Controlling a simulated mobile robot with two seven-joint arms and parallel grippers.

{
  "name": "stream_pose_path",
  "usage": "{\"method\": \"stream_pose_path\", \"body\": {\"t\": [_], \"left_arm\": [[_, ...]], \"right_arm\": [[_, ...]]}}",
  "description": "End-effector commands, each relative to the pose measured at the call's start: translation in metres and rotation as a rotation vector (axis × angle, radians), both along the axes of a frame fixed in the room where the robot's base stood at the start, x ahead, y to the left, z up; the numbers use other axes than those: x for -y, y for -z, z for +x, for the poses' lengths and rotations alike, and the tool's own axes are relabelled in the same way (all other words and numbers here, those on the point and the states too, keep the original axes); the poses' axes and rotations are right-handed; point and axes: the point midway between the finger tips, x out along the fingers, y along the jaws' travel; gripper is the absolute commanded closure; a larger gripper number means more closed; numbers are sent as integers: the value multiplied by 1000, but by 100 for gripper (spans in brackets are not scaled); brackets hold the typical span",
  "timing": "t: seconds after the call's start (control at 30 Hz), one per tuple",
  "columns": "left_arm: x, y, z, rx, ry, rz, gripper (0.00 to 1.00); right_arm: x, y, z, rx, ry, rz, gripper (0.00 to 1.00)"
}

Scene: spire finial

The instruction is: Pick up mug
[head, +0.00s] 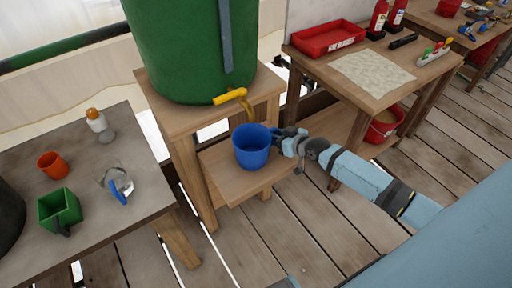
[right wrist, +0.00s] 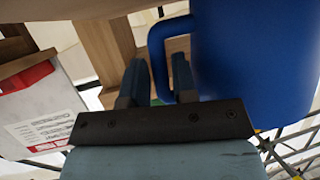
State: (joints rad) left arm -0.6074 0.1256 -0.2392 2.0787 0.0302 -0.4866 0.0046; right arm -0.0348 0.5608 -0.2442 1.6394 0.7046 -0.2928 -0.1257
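The blue mug (head: 252,147) is upright below the yellow tap (head: 232,97) of a green barrel, over a low wooden shelf. Whether its base touches the shelf is not clear. My right gripper (head: 282,137) is at the mug's right side. In the right wrist view, the mug (right wrist: 255,60) fills the upper right. My left gripper is not in view.
The green barrel (head: 190,45) stands on a wooden stand behind the mug. A grey table (head: 110,220) at left holds an orange cup (head: 52,165), a green square container (head: 59,209) and a clear item with a blue part (head: 118,185). A workbench (head: 390,97) with a red tray (head: 328,38) stands at right.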

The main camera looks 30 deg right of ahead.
Motion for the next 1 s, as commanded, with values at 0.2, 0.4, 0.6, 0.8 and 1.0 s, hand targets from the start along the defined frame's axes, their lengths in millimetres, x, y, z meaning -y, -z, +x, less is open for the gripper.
{"method": "stream_pose_path", "body": {"t": [0.2, 0.4, 0.6, 0.8, 1.0], "left_arm": [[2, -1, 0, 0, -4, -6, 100], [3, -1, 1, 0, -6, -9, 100], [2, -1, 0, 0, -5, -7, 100], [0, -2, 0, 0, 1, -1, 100], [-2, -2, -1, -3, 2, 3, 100]], "right_arm": [[0, -1, 0, 1, 0, 0, 100], [0, -1, 0, 1, 0, 0, 100], [0, -3, 0, 1, 0, 0, 100], [0, -11, 0, 2, 0, 0, 100], [0, -22, 0, 2, 0, 1, 100]]}}
